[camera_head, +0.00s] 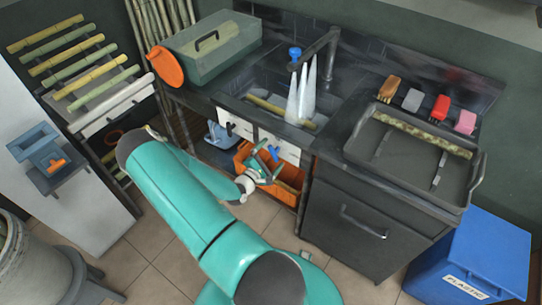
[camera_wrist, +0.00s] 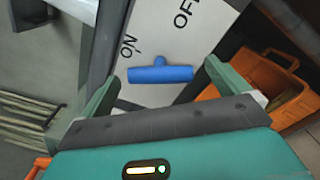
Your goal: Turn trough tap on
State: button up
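A blue T-shaped tap handle (camera_wrist: 160,74) sticks out from a white panel (camera_wrist: 196,44) marked ON and OFF. In the wrist view ON is at the left and OFF at the upper right. The handle's bar lies nearly level in that view. My gripper (camera_wrist: 157,84) is open, with one green finger on each side of the handle; I cannot tell whether they touch it. In the head view my gripper (camera_head: 261,168) is just below the blue handle (camera_head: 273,153), under the counter. The sink trough (camera_head: 262,104) holds white pointed shapes below the dark faucet (camera_head: 322,48).
An orange crate (camera_head: 288,184) sits under the panel, close to my gripper, and shows at right in the wrist view (camera_wrist: 265,80). A second white panel (camera_head: 237,123) is to the left. A dark cabinet (camera_head: 358,228) stands right; a blue bin (camera_head: 478,258) is beyond it.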

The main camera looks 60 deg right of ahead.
jog(key=w+a, duration=0.2)
jog(key=a, duration=1.1)
jog(key=shift+a, duration=0.25)
jog(key=shift+w+r, duration=0.1)
jog(key=w+a+r+m+g+y, duration=0.15)
jog(key=a+r+m+y, duration=0.3)
jog(key=a+r, duration=0.45)
jog(key=w+a+r+m+y, duration=0.35)
jog(key=a+r+y, duration=0.3)
jog(key=r, duration=0.55)
jog(key=s+a+r+n+t+y, duration=0.2)
jog(key=a+r+t+y, duration=0.4)
jog(key=a+r, duration=1.2)
jog(key=s+r+t, duration=0.1)
jog(key=t, duration=0.3)
jog(key=shift+s+a+y, duration=0.25)
jog(key=shift+a+y, duration=0.15)
